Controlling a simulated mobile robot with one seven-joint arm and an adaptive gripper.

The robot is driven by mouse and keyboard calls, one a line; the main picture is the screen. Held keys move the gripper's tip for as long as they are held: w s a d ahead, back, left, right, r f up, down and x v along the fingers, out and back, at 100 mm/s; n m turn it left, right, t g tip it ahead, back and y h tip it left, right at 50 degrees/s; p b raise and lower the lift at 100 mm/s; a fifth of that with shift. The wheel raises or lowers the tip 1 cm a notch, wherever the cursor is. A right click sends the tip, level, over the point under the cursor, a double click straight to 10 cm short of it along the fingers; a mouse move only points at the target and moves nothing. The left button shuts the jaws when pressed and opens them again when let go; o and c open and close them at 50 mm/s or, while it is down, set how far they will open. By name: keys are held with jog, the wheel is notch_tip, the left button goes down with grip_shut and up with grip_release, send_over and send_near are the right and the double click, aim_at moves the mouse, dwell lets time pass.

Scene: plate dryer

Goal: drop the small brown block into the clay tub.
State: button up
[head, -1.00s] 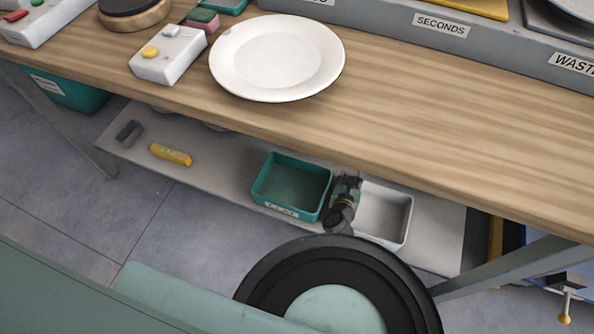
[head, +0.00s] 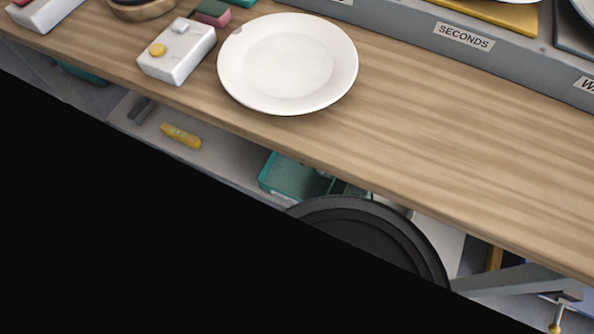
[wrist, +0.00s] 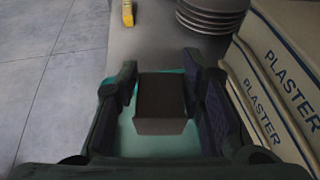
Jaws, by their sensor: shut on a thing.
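The small brown block (wrist: 162,100) is held between the two dark fingers of my gripper (wrist: 160,88) in the wrist view. A teal tub (wrist: 125,133) lies below the block in that view, its floor partly hidden by block and fingers. In the head view the teal tub (head: 272,172) stands on the lower shelf under the table, its front cut off by a black area and my arm. No readable label shows which tub is the clay tub. My gripper is mostly hidden in the head view.
The wooden table top (head: 420,150) overhangs the shelf and carries a white plate (head: 288,65). The wrist view shows stacked grey dishes (wrist: 212,14) and plaster bags (wrist: 275,75) to the right.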

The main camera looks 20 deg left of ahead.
notch_tip(320, 180, down, 6)
jog(key=b, duration=0.6)
jog(key=shift+r, duration=0.1)
jog(key=o, duration=1.3)
jog(key=shift+o, duration=0.2)
jog(key=v, duration=1.2)
